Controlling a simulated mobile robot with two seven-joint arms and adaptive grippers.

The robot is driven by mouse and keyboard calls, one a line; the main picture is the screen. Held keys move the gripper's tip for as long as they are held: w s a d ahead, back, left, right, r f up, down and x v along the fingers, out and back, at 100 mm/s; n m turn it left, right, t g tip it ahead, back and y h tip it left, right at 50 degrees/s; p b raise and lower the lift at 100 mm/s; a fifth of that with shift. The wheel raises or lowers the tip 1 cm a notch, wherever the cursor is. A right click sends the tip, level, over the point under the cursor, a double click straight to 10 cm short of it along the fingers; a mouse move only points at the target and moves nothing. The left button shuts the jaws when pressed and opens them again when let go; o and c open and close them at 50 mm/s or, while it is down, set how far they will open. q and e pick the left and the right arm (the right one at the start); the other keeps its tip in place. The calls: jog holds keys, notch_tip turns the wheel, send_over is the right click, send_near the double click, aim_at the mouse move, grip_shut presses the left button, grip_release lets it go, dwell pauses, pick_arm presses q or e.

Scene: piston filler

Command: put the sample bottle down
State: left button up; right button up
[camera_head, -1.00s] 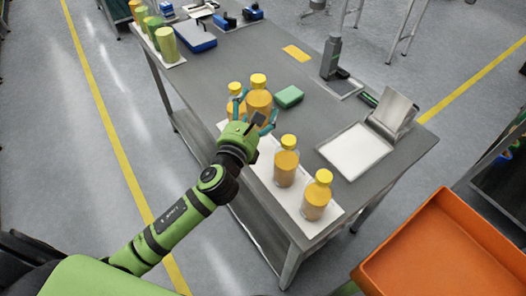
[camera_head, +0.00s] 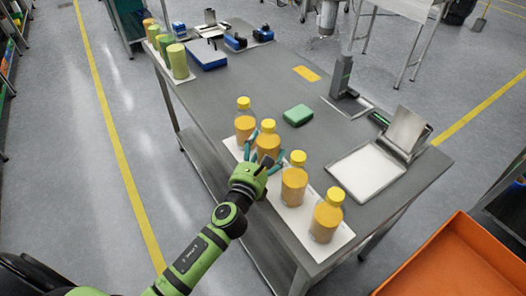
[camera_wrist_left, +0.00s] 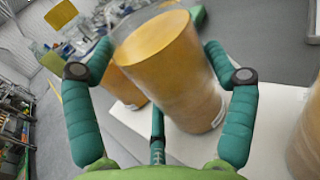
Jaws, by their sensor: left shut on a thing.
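The sample bottle (camera_head: 267,142) has a yellow cap and orange contents. My left gripper (camera_head: 265,156) is shut on it, with teal fingers on either side. It stands in line with the other bottles, at or just above the white mat (camera_head: 300,222); I cannot tell whether its base touches. In the left wrist view the held bottle (camera_wrist_left: 172,62) fills the middle between the fingers, and its cap is out of frame. The mat (camera_wrist_left: 252,138) shows behind and below it. My right gripper is not in view.
Similar bottles stand on the mat: one (camera_head: 245,120) close behind the held bottle, two in front (camera_head: 294,180) (camera_head: 327,215). A green block (camera_head: 298,115) and a metal tray (camera_head: 366,172) lie to the right. An orange bin (camera_head: 450,265) is at the lower right.

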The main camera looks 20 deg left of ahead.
pick_arm(q)
jog(key=shift+r, duration=0.1)
jog(key=o, duration=1.3)
jog(key=shift+o, duration=0.8)
jog(key=shift+s, duration=0.3)
jog(key=s+b, duration=0.2)
jog(key=s, duration=0.9)
jog(key=shift+s, duration=0.25)
